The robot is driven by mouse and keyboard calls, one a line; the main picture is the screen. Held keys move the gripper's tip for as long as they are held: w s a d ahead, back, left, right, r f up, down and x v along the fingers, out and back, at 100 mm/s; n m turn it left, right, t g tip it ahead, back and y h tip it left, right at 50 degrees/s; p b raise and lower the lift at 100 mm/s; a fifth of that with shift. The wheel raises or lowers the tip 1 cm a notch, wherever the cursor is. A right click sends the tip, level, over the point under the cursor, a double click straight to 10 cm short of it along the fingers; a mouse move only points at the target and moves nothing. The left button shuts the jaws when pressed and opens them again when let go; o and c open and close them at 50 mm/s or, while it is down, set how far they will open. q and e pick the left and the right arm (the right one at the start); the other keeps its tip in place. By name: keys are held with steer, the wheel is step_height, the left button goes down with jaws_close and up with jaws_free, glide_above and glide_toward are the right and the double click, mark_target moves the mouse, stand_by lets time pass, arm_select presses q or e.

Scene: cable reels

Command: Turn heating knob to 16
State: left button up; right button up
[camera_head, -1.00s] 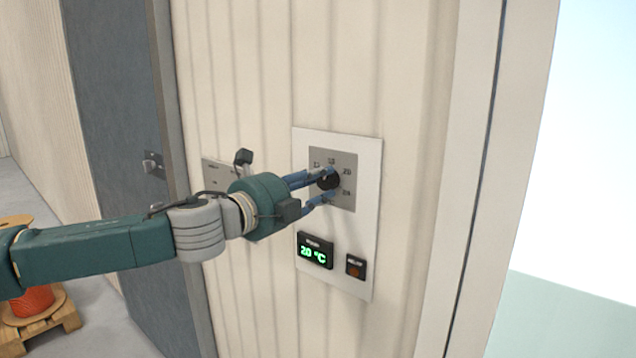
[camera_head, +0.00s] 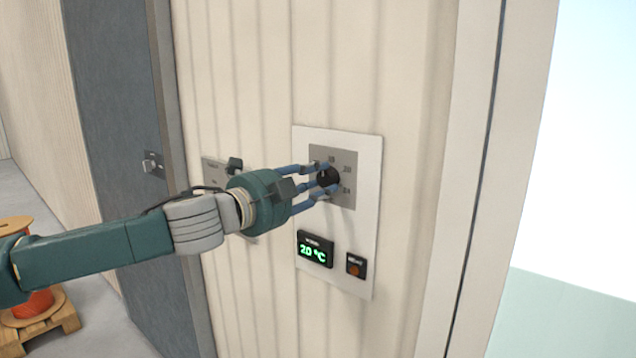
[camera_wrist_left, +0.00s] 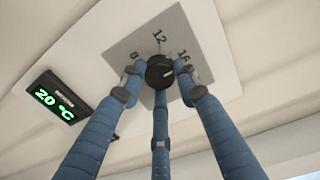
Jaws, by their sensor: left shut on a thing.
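The heating knob (camera_head: 328,178) is a black round knob on a grey dial plate (camera_head: 347,161) with numbers around it, set in a white wall panel. In the left wrist view the knob (camera_wrist_left: 159,72) shows near the numbers 8, 12 and 16, and a light mark on it points toward the 16 side. My left gripper (camera_head: 325,181) has its blue fingers shut on the knob; in the left wrist view the fingers (camera_wrist_left: 158,80) close around it. A display (camera_head: 315,250) below reads 20 °C in green. My right gripper is not in view.
A small dark button box (camera_head: 356,266) sits right of the display. Another plate with a dark lever (camera_head: 235,164) is on the wall behind my left wrist. A cable reel on a pallet (camera_head: 40,318) stands at lower left.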

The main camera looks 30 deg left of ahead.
arm_select(q)
steer(key=shift+a+r, duration=0.2)
steer(key=shift+r, duration=0.1)
steer(key=o, duration=1.2)
steer(key=shift+c, duration=0.2)
steer(key=shift+f, duration=0.2)
steer(key=shift+s+d, duration=0.1)
steer(key=shift+s, duration=0.35)
steer(key=s+a, duration=0.1)
steer(key=s, duration=1)
steer(key=shift+r, duration=0.2)
